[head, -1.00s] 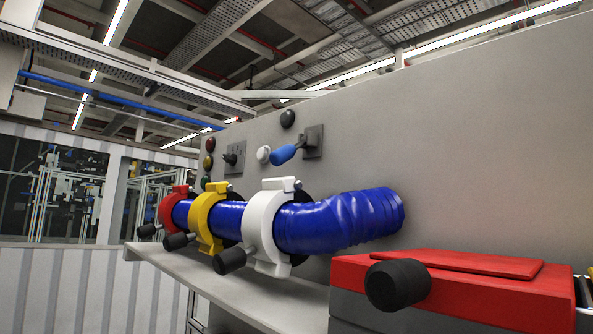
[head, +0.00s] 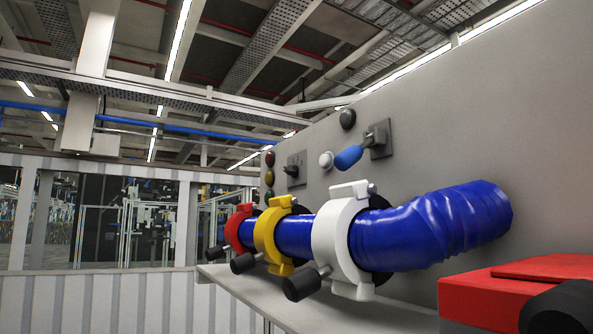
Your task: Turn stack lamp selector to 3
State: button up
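A small black rotary selector (head: 292,170) sits on a grey square plate on the grey panel, left of the middle of the view. It is seen at a steep angle; its markings and the position it points to are too small to tell. Just left of it is a column of red (head: 270,158), amber (head: 269,178) and green (head: 268,196) round lamps. I cannot tell whether any is lit. My gripper is not in view.
Right of the selector are a white button (head: 326,160), a blue-handled switch (head: 350,157) and a black knob (head: 347,118). Below, a thick blue hose (head: 430,230) with red, yellow and white clamps (head: 332,240) juts out above a ledge (head: 390,313). A red box (head: 480,298) stands lower right.

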aim_at(294, 170)
jog(key=i+j+z, duration=0.1)
jog(key=i+j, duration=0.5)
jog(key=i+j+z, duration=0.1)
jog(key=i+j, duration=0.5)
jog(key=j, duration=0.2)
